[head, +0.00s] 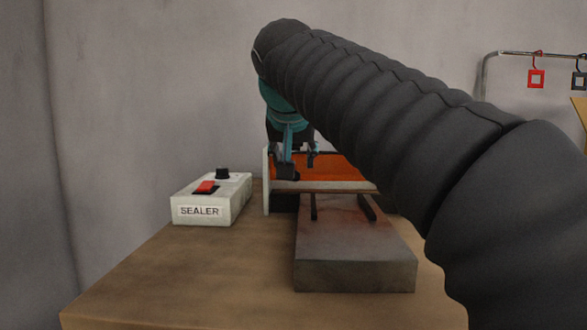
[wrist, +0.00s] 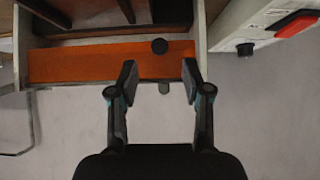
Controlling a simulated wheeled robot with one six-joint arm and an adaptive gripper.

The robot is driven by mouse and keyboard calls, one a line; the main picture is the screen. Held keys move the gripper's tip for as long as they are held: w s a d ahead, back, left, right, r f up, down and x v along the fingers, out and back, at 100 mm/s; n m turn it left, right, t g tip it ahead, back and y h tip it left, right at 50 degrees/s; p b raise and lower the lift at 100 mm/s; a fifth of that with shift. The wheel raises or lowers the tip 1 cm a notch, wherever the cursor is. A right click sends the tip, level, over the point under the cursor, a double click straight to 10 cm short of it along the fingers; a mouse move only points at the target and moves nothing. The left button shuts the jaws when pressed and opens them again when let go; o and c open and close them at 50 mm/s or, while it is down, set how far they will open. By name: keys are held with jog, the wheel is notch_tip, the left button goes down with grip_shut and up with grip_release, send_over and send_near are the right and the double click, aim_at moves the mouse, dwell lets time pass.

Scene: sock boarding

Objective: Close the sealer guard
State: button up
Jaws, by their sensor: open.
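The orange sealer guard (head: 340,172) spans between white side plates on the sealer, behind a pale bar; my arm hides its right part. My gripper (head: 297,165) is over the guard's left end in the head view. In the wrist view my gripper (wrist: 159,75) is open and empty, its fingertips on either side of the knob's line and not closed on it. The guard's exact tilt is hard to tell.
A white box labelled SEALER (head: 211,199), with a red switch and black knob, stands left of the sealer. A brown metal block (head: 355,250) lies in front on the wooden table (head: 200,280). A rail with hanging tags (head: 537,78) is at the right.

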jog(key=v, duration=0.6)
jog(key=shift+s, duration=0.2)
jog(key=shift+r, duration=0.25)
